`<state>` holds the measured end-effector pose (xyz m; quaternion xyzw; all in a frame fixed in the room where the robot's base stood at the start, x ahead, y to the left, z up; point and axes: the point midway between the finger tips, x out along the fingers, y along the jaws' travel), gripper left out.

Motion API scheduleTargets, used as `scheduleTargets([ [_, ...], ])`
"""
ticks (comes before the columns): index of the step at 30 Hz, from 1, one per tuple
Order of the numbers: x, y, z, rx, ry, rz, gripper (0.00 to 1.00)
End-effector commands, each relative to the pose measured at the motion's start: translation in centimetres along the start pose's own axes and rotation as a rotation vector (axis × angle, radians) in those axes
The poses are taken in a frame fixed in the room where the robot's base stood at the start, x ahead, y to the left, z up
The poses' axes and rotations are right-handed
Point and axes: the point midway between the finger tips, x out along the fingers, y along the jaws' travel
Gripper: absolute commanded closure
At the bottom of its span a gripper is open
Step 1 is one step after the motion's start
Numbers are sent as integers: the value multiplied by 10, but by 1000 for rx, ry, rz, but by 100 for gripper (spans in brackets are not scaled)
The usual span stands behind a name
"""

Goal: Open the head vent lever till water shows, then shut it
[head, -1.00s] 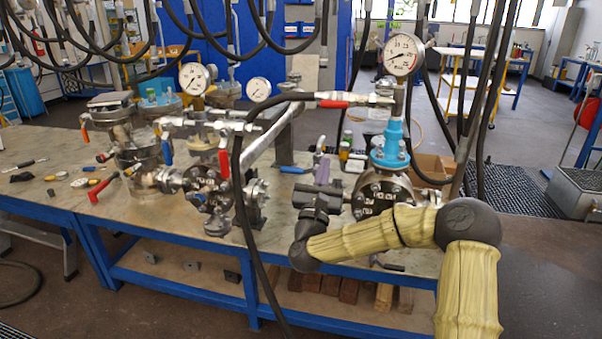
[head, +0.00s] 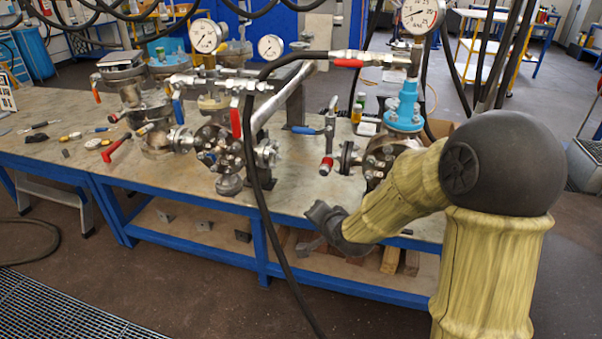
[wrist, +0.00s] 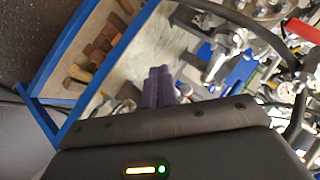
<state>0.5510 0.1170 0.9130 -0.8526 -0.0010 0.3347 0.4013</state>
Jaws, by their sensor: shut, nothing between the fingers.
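Several valve levers show, and I cannot tell which is the head vent lever. A red lever (head: 348,62) sits on the hose line left of the right gauge. A blue lever (head: 305,130) and a red-sleeved handle (head: 326,165) are left of the right flanged vessel (head: 380,160). Another red lever (head: 235,122) and a blue one (head: 178,110) hang at the middle vessel (head: 217,150). My gripper's purple fingers (wrist: 158,86) are together and empty in the wrist view, apart from any lever. No flowing water is visible.
A black hose (head: 258,180) hangs in front of the bench (head: 290,195). Pressure gauges (head: 418,14) stand above the vessels. Loose tools lie on the bench's left. Wooden blocks (head: 390,260) are on the lower shelf. The floor in front is open.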

Motion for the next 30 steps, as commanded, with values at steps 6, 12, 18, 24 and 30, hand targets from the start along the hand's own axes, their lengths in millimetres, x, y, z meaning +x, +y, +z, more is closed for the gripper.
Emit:
scheduleTargets([
  [6,-68,77,14,-364,-179,309,100],
  [12,-140,132,35,-580,-421,482,100],
  [18,-174,152,49,-653,-553,521,100],
  [24,-174,153,49,-657,-560,522,100],
  [30,-174,153,49,-656,-558,522,67],
])
